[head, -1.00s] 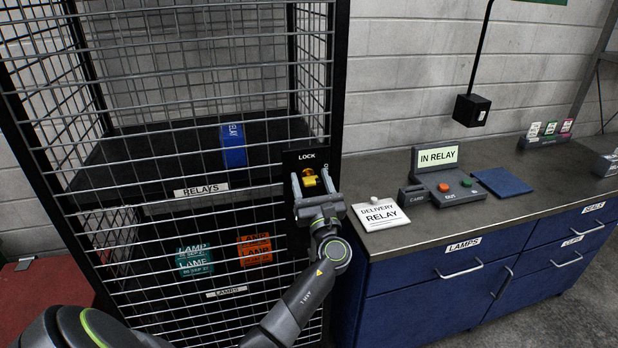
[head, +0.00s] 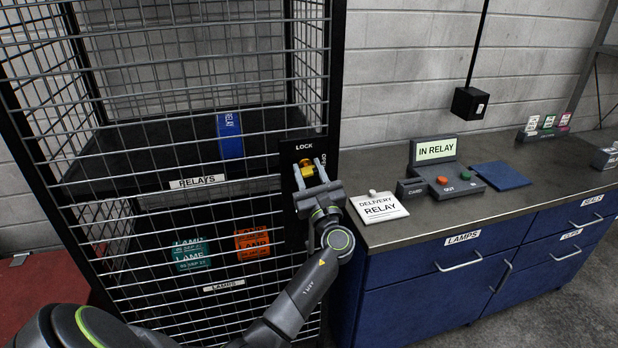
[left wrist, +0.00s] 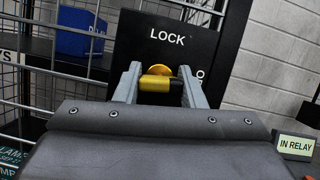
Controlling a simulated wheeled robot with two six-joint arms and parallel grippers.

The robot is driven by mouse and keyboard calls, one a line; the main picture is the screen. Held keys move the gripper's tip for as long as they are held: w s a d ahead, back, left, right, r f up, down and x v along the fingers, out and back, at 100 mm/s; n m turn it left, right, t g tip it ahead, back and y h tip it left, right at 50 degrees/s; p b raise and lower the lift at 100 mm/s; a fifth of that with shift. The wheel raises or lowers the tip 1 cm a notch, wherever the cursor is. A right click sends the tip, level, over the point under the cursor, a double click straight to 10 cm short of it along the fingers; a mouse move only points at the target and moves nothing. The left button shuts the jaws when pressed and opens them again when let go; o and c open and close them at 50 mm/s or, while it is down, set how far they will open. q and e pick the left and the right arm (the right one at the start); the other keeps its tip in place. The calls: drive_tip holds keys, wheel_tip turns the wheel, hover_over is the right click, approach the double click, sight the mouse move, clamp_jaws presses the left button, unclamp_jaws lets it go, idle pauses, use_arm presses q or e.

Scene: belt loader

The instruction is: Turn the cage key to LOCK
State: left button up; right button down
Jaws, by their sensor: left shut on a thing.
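The yellow cage key (head: 306,168) sits in the black lock plate (head: 303,150) on the cage's right post. The word LOCK stands above the key, and lettering partly hidden by a finger runs down the plate's right side. My left gripper (head: 308,174) is shut on the key's handle. In the left wrist view the yellow key bar (left wrist: 158,83) lies crosswise between the two grey fingers, with a round yellow part behind it, below the word LOCK. My right gripper is in neither view.
The wire cage (head: 130,188) holds a blue relay box (head: 230,135) on its upper shelf and teal and orange lamp boxes below. To the right, a counter (head: 400,232) bears a DELIVERY RELAY card (head: 378,208) and an IN RELAY console (head: 436,150).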

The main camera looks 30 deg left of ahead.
use_arm(q)
drive_tip(key=n+g+b, duration=0.1)
drive_tip(key=n+b, duration=0.1)
drive_tip(key=n, duration=0.1)
drive_tip(key=n+g+y+b, duration=0.1)
drive_tip(key=n+g+b, duration=0.1)
drive_tip(key=n, duration=0.1)
drive_tip(key=shift+f+n+b, duration=0.2)
drive_tip(key=shift+n+b, duration=0.1)
drive_tip(key=n+g+b, duration=0.1)
drive_tip(key=n, duration=0.2)
drive_tip(key=n+g+b, duration=0.1)
drive_tip(key=n+b, duration=0.1)
drive_tip(key=shift+r+n+g, duration=0.1)
drive_tip(key=shift+n+g, duration=0.2)
drive_tip(key=shift+n, duration=0.1)
drive_tip(key=n+g+b, duration=0.1)
drive_tip(key=n, duration=0.3)
drive_tip(key=shift+r, duration=0.1)
drive_tip(key=shift+n+g+h, duration=0.6)
drive_tip(key=shift+n+h, duration=0.2)
drive_tip(key=shift+n, duration=1)
drive_tip(key=o, duration=1)
drive_tip(key=shift+b, duration=0.3)
